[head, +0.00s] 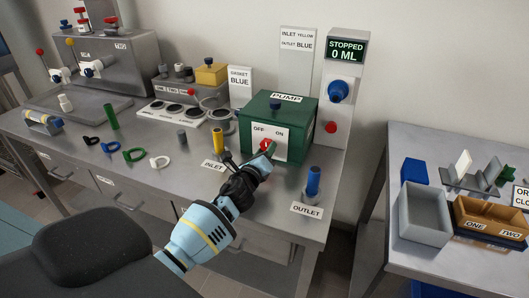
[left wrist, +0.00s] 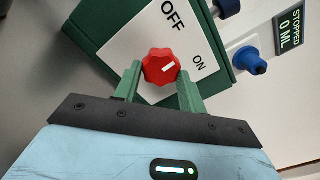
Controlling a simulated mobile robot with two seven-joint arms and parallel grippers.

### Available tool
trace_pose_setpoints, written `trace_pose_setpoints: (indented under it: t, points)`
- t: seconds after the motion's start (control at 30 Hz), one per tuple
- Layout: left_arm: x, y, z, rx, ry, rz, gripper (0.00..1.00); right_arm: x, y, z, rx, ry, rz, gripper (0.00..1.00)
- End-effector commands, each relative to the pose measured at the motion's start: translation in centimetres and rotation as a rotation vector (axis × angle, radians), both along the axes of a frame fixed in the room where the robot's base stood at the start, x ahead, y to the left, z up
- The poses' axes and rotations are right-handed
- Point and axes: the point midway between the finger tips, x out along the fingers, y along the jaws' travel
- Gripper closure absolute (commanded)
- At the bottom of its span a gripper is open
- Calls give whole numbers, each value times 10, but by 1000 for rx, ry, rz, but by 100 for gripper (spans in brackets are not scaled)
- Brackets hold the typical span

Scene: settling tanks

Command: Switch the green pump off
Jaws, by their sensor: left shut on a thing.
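The green pump (head: 301,118) is a box on the bench with a white OFF/ON plate (head: 281,139) on its front. A red knob (left wrist: 159,66) sits on that plate; its white mark points toward the ON side. The knob also shows in the head view (head: 265,145), partly hidden by my gripper. My left gripper (left wrist: 159,80) is shut on the red knob, one green finger on each side. It comes to the pump from the front in the head view (head: 266,153). The display (head: 346,50) behind reads STOPPED 0 ML. My right gripper is not in view.
A yellow INLET post (head: 217,140) and a blue OUTLET post (head: 313,180) flank the pump. A panel behind carries a blue knob (head: 338,91) and a red button (head: 331,127). Loose rings and cylinders lie on the bench to the left. A second table (head: 405,150) with bins stands right.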

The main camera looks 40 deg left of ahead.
Motion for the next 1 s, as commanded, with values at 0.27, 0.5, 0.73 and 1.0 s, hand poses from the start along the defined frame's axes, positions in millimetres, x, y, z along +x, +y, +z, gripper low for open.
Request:
trace_pose_setpoints:
  t: [0.27, 0.5, 0.73, 1.0]
  points:
    - [0, -1, 0, -249, -59, 1, 82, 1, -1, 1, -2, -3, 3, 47]
    - [0, -2, 1, -418, -99, 0, 82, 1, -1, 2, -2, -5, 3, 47]
    - [0, -1, 1, -518, -124, 1, 82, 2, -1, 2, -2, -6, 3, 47]
    - [0, -2, 1, -565, -134, 0, 82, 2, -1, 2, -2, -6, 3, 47]
